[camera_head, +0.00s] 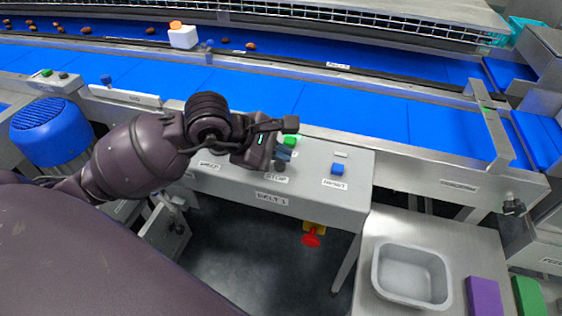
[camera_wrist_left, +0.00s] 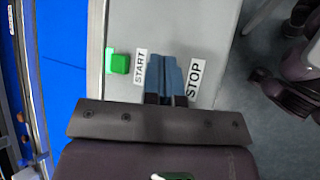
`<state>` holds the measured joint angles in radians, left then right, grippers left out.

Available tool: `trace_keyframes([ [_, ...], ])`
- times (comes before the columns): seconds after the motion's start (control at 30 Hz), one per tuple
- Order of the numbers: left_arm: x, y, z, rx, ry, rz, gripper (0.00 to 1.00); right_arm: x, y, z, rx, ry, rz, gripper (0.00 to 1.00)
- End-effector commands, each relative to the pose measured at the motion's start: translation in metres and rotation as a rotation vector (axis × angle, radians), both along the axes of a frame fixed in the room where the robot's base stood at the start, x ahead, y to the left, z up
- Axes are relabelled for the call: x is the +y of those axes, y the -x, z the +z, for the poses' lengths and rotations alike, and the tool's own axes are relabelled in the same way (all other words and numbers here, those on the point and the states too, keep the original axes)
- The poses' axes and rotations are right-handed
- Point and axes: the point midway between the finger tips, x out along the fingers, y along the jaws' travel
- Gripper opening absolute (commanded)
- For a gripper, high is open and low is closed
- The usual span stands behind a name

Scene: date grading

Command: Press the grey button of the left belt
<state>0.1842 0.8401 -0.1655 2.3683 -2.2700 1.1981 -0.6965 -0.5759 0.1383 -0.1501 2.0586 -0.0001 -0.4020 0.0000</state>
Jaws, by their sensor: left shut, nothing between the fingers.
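My left gripper (camera_head: 283,153) is over the sloped grey control box (camera_head: 232,178) labelled for a belt, in front of the blue belt. Its blue-grey fingers are shut and empty; in the left wrist view the fingers (camera_wrist_left: 172,78) lie between the START and STOP labels. The green button (camera_head: 291,141) is just beyond the fingers and also shows in the left wrist view (camera_wrist_left: 119,64). I see no grey button; the fingers and wrist cover the part of the panel by the STOP label (camera_head: 276,179). Contact cannot be told. My right gripper is not in view.
A blue button (camera_head: 337,168) sits on the box's right side. A red knob (camera_head: 311,239) hangs below the box. A grey tray (camera_head: 412,276) and a purple block (camera_head: 484,296) stand at right. A blue motor (camera_head: 45,128) is at left. Dates lie on the far belt.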

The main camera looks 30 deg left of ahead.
Motion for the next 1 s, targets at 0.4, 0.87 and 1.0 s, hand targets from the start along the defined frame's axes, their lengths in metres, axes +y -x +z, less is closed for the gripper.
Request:
trace_keyframes([
  [0.4,0.0001,0.0000,-0.0004,-0.001,0.000,0.001,0.00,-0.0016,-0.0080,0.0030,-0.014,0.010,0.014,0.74],
  [0.87,0.0001,0.0001,-0.0049,0.000,0.000,0.000,0.00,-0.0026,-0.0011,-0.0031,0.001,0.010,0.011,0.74],
  [1.0,0.0001,0.0001,-0.0063,0.000,-0.001,0.001,0.00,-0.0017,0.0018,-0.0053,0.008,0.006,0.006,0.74],
])
